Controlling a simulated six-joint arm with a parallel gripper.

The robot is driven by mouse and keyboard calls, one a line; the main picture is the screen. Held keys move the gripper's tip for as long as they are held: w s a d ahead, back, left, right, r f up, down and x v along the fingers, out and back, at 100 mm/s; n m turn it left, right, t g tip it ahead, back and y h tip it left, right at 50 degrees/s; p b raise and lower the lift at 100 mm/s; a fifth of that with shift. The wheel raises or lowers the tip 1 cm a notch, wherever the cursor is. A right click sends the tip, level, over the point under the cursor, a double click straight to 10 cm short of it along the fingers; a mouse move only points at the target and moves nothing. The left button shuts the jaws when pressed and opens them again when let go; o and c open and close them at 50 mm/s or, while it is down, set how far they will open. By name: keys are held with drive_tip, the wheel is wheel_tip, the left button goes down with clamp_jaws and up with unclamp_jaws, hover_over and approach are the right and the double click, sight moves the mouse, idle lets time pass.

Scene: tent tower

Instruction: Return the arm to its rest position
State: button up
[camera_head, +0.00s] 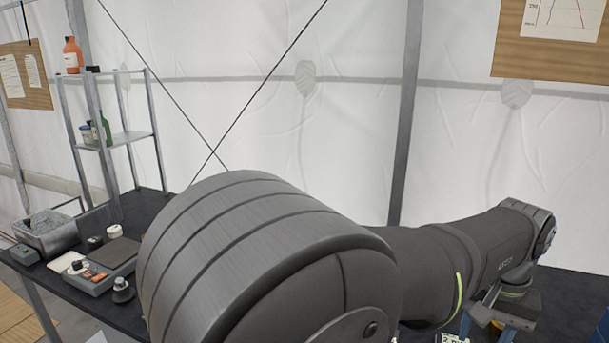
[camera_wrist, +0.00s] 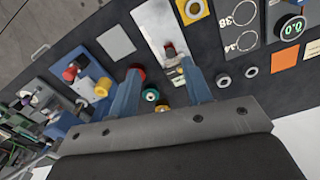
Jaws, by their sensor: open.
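My gripper (camera_wrist: 162,72) shows in the wrist view with its two blue-grey fingers spread apart and nothing held between them. A bright metal plate with a small red-topped part (camera_wrist: 169,48) lies beyond the gap. A red round part (camera_wrist: 138,69) shows at the left fingertip; I cannot tell whether they touch. In the head view my arm stretches across the front to the right, and my gripper is at the lower right, its fingertips cut off by the bottom edge.
A dark table (camera_head: 570,292) carries a wire basket (camera_head: 47,236) and a grey tray (camera_head: 107,275) at the left. A metal shelf (camera_head: 130,138) with bottles stands behind them. In the wrist view, a blue fixture (camera_wrist: 62,126) and several knobs and round parts surround the fingers.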

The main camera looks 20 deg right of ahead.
drive_tip(key=w+a+n, duration=0.1)
drive_tip(key=w+a, duration=0.3)
drive_tip(key=a, duration=0.3)
drive_tip(key=w+a+n+t+h, duration=0.1)
drive_tip(key=w+a, duration=0.3)
drive_tip(key=a, duration=0.3)
drive_tip(key=shift+w+a+h, duration=0.2)
drive_tip(key=shift+h, duration=0.1)
drive_tip(key=shift+f, duration=0.1)
idle(0.7)
